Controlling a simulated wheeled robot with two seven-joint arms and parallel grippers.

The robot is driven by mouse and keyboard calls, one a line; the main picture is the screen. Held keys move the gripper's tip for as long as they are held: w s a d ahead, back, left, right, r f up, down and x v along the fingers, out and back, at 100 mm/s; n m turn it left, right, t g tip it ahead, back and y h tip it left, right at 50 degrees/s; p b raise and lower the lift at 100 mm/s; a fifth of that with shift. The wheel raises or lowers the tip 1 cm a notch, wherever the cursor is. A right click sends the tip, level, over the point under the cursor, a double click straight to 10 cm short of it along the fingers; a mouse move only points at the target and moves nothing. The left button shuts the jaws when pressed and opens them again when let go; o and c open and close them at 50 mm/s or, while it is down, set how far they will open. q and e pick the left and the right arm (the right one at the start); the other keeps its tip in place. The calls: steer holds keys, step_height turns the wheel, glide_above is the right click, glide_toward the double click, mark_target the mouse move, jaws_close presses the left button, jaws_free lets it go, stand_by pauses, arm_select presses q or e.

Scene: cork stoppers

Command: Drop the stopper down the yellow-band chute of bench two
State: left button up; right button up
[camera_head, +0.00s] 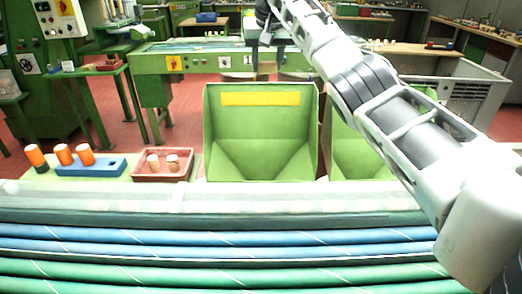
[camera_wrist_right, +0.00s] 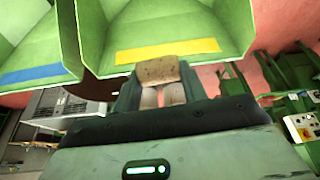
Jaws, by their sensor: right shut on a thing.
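The yellow-band chute (camera_head: 260,150) is a green open hopper in the middle of the head view, with a yellow band (camera_head: 260,99) on its back wall. My right gripper (camera_head: 266,46) is above and behind the band in the head view's picture. In the right wrist view my right gripper (camera_wrist_right: 165,92) is shut on a tan cork stopper (camera_wrist_right: 158,70), which shows between its fingers. There, the stopper overlaps the lower edge of the yellow-band chute (camera_wrist_right: 165,25); its height above the chute is hard to tell. My left gripper is out of view.
A second green chute (camera_head: 350,150) stands right of the first, partly behind my right arm; a blue-band chute (camera_wrist_right: 35,55) shows in the wrist view. Left are a red tray (camera_head: 160,178) with two corks and a blue rack (camera_head: 90,168) with orange-topped pieces. Blue and green rolls lie in front.

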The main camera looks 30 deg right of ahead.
steer(key=shift+f, duration=2.75)
steer(key=o, duration=1)
steer(key=shift+o, duration=0.2)
steer(key=shift+r, duration=0.1)
steer(key=b+v, duration=0.1)
steer(key=v, duration=1.4)
steer(key=shift+r, duration=0.35)
steer(key=shift+s, duration=0.1)
